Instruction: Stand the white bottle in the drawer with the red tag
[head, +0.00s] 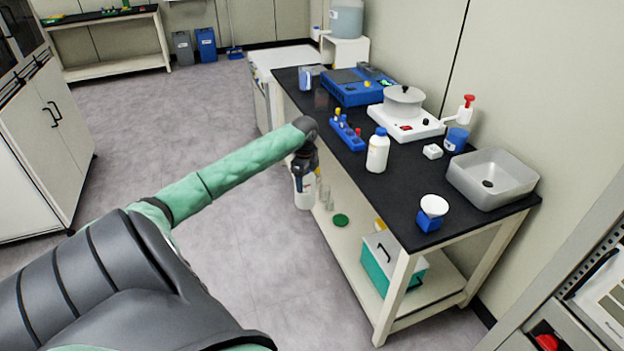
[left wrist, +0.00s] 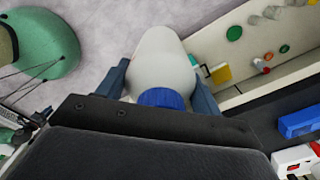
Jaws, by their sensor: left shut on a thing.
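My left gripper (head: 303,172) is shut on a white bottle (head: 305,197) and holds it in the air just left of the black-topped bench, beside its lower shelf. In the left wrist view the white bottle (left wrist: 163,58) with its blue cap sits between the two fingers. Another white bottle (head: 378,153) with a blue cap stands upright on the bench. At the lower right, a pale cabinet shows a dark opening with a red thing (head: 547,342) in it; I cannot tell whether this is the red-tagged drawer. My right gripper is not in view.
The bench top (head: 393,195) carries a tube rack (head: 347,135), a white hotplate device (head: 405,122), a grey basin (head: 492,180) and a blue-based cup (head: 432,213). A teal box (head: 392,264) stands on the lower shelf. The floor left of the bench is clear.

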